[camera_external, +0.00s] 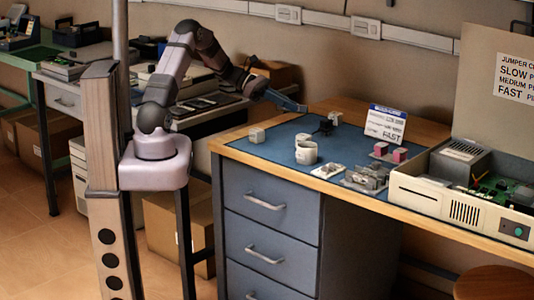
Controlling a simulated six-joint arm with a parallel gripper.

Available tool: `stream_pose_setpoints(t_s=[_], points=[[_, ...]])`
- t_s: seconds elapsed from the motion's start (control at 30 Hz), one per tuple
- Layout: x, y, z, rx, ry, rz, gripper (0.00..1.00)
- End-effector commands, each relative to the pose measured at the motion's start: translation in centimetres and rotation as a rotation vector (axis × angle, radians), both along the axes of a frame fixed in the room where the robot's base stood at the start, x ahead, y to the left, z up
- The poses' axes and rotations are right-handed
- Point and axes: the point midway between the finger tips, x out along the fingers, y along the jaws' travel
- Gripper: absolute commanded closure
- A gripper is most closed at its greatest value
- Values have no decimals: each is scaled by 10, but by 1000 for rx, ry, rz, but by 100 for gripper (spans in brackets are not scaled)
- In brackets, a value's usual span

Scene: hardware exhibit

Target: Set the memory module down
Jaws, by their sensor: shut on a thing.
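My gripper (268,92) reaches in over the far left edge of the blue mat (275,158) on the workbench. It is shut on the memory module (289,103), a slim blue-grey strip that sticks out to the right and slopes slightly down. The strip looks to be above the mat, but its exact height is hard to tell. The finger ends are too small to make out.
A sign (385,124) stands behind. An open computer case (460,195) fills the right side. The mat's front left is clear.

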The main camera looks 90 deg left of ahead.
Motion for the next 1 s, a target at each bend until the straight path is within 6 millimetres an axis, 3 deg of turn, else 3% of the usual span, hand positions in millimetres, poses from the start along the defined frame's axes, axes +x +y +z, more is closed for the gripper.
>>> stream_pose_setpoints(t_s=[0.37, 0.67, 1.0], points=[[0, 0, -15, -2, 0, 1, 100], [0, 0, -45, -1, 0, 0, 100], [0, 0, -48, 1, -1, 1, 100]])
